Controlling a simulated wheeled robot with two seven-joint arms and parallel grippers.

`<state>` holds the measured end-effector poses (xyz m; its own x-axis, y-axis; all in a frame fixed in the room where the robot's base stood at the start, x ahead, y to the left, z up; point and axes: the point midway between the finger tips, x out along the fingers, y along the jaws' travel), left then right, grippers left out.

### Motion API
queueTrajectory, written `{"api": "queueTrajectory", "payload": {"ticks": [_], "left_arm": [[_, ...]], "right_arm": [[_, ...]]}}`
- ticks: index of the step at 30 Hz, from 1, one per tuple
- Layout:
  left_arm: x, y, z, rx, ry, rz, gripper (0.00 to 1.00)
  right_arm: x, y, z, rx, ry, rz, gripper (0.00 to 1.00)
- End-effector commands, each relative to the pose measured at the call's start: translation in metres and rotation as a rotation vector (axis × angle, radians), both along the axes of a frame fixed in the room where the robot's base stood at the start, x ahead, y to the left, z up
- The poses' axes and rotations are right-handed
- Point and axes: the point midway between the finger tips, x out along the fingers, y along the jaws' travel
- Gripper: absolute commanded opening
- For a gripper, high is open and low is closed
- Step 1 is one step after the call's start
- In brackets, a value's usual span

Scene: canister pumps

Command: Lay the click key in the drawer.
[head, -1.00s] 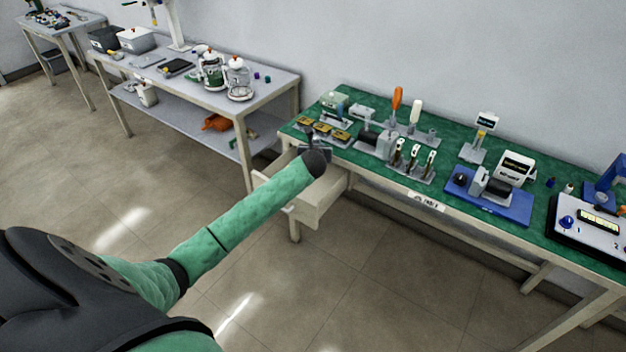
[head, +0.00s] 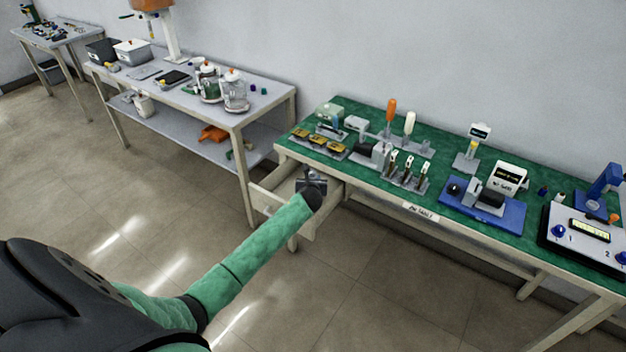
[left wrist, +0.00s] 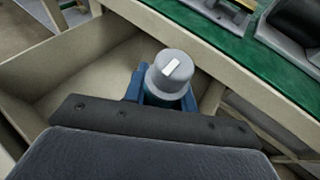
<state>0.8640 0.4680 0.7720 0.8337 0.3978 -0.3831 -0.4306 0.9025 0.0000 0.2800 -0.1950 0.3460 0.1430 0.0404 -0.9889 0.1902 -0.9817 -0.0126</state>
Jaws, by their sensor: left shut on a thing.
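The drawer (head: 264,198) is pulled out under the left end of the green-topped bench. In the left wrist view its bare inside (left wrist: 85,75) shows, light and empty where visible. My left gripper (head: 314,178) is over the right part of the drawer, close to the bench's front edge. In the left wrist view its blue fingers (left wrist: 132,88) are shut on the click key (left wrist: 172,68), whose grey round top with a white mark faces the camera. The key's lower part is hidden behind the gripper. My right gripper is out of view.
The green bench (head: 440,200) holds a rack of yellow pieces (head: 318,142), upright tools and a blue-based device (head: 484,204). A grey table (head: 190,100) with jars stands to the left. The drawer's left half is clear.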

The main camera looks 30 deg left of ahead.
Motion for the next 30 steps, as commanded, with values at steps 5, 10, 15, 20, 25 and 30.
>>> {"api": "queueTrajectory", "payload": {"ticks": [5,10,15,20,25,30], "left_arm": [[0.000,0.000,-0.002,0.000,0.000,0.000,0.04],[0.000,0.000,-0.002,-0.001,0.001,0.000,0.48],[0.000,0.000,-0.002,0.000,0.001,0.000,0.48],[0.000,0.000,0.001,0.000,0.000,0.000,0.48],[-0.016,-0.007,0.005,0.002,0.000,-0.002,0.48],[-0.042,-0.020,0.017,0.001,-0.001,-0.002,0.48]], "right_arm": [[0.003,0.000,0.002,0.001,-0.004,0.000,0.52],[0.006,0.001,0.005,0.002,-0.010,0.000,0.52],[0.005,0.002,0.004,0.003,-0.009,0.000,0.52],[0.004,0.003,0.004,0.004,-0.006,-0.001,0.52],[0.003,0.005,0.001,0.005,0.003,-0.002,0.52],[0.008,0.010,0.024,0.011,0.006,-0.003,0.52]]}}
